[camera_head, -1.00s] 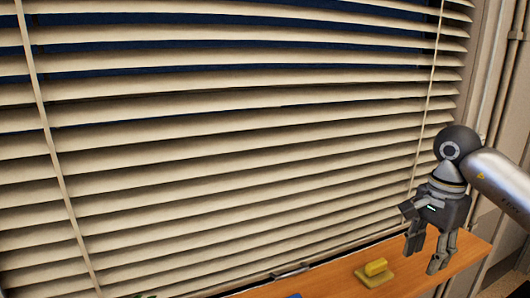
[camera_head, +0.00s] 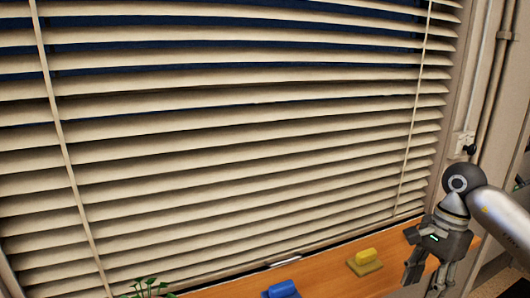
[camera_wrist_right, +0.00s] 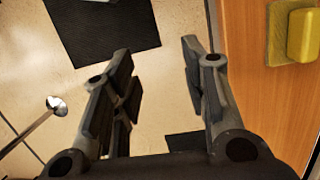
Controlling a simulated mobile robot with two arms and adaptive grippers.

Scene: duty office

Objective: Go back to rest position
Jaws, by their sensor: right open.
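My right gripper (camera_head: 424,277) is at the lower right of the head view, at the right end of the wooden sill (camera_head: 327,277). It is open, and nothing is between its fingers. In the right wrist view its two fingers (camera_wrist_right: 165,95) stand apart above the floor, with the sill's edge to their right. My left gripper is not in view.
A yellow object on a flat base (camera_head: 365,262) lies on the sill, left of my right gripper. A blue object (camera_head: 283,289) and a plant (camera_head: 148,287) show at the bottom edge. Blinds (camera_head: 230,150) fill the background. Dark mats (camera_wrist_right: 100,35) lie on the floor.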

